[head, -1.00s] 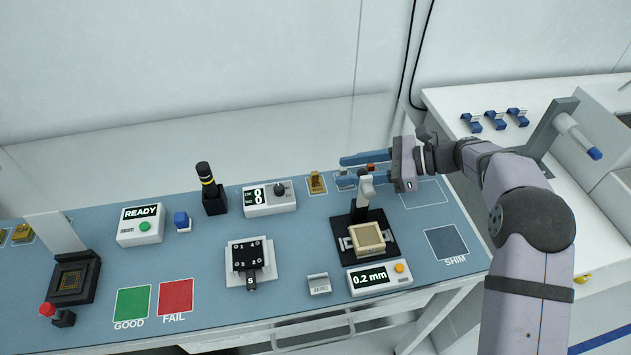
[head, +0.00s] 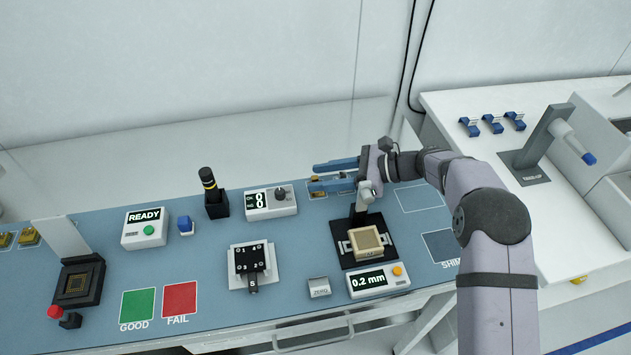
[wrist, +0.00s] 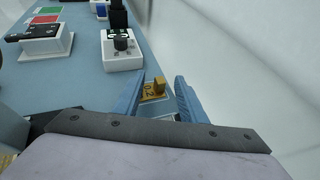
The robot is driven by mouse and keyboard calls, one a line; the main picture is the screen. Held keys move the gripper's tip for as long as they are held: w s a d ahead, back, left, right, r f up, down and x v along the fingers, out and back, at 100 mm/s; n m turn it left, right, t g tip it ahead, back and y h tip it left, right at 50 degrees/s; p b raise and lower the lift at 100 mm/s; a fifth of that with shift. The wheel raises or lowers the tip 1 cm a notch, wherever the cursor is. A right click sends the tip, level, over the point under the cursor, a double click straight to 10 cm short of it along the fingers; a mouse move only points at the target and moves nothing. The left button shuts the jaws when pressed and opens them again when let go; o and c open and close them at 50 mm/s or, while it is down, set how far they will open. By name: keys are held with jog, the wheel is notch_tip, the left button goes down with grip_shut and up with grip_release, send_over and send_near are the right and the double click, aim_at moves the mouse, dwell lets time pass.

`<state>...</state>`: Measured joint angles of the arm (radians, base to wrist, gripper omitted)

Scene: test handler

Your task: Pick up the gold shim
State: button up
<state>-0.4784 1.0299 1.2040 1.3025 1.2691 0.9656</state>
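The gold shim (wrist: 153,90) is a small block with a raised tab, marked 0.2 in the wrist view. It sits on the blue mat at the back of the bench and lies between and beyond my two finger lines. In the head view the gold shim (head: 316,194) is mostly hidden behind the near finger. My gripper (head: 312,177) is open, with blue fingers pointing left over the shim's place. In the wrist view my gripper (wrist: 161,80) has nothing between its fingertips that shows as held.
The white box with the dial (head: 270,202) stands just left of the shim. A black stand with a beige block (head: 367,240) is below my gripper. The 0.2 mm display box (head: 378,281) is in front. The SHIM square (head: 441,246) is at the right.

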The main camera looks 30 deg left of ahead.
jog(key=shift+c, duration=0.4)
grip_shut()
jog(key=shift+r, duration=0.1)
notch_tip(320, 180, up, 18)
jog(key=b, duration=0.1)
jog(key=shift+b, duration=0.3)
